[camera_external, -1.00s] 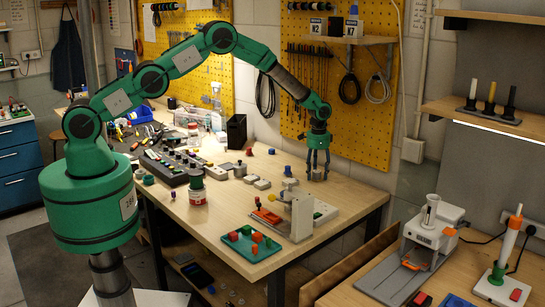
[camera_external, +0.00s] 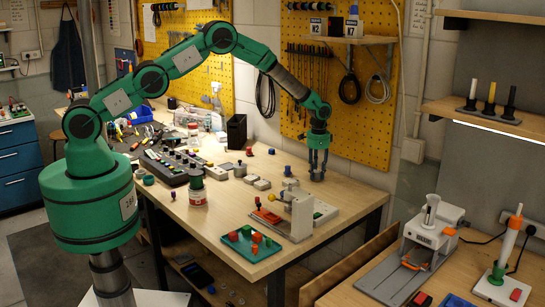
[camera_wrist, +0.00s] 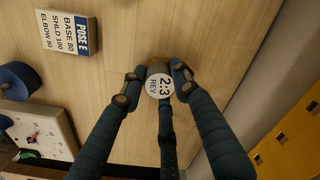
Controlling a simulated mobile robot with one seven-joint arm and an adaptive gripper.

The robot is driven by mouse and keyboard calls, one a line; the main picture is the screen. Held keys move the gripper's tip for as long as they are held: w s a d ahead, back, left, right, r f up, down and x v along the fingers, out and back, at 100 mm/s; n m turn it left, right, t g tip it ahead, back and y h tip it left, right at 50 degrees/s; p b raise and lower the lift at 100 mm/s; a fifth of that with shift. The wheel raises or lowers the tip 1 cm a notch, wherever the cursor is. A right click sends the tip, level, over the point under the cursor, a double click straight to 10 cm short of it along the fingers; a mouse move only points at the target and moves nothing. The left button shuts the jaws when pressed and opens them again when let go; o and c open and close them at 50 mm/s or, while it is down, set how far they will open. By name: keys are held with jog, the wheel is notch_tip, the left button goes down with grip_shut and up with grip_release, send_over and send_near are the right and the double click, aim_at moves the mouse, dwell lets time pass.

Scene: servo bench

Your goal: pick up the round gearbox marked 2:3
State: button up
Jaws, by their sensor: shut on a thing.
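The round gearbox (camera_wrist: 160,86) shows in the wrist view as a small white disc marked "2:3 REV" on a brownish body. My three-fingered gripper (camera_wrist: 156,92) is shut on it, with dark fingers around its sides. In the external view my gripper (camera_external: 317,172) points straight down at the right back part of the wooden bench (camera_external: 345,190). There the gearbox is largely hidden by the fingers. I cannot tell whether it touches the bench top.
A "POSE E" card (camera_wrist: 68,33) and a white dial box (camera_wrist: 38,130) lie left in the wrist view. In the external view, a grey fixture (camera_external: 300,212) and a green tray (camera_external: 235,241) stand in front. The yellow pegboard (camera_external: 365,120) is behind.

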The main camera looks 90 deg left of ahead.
aim_at(317, 171)
jog(key=shift+r, duration=0.15)
jog(key=shift+r, duration=0.75)
notch_tip(317, 171, up, 2)
jog(key=s+d, duration=0.2)
jog(key=s, duration=0.3)
jog(key=s+d, duration=0.2)
jog(key=s, duration=0.2)
jog(key=s+d+r+b, duration=0.1)
jog(key=s+d, duration=0.1)
jog(key=s, duration=0.3)
jog(key=shift+s+d+r, duration=0.1)
jog(key=shift+s, duration=0.25)
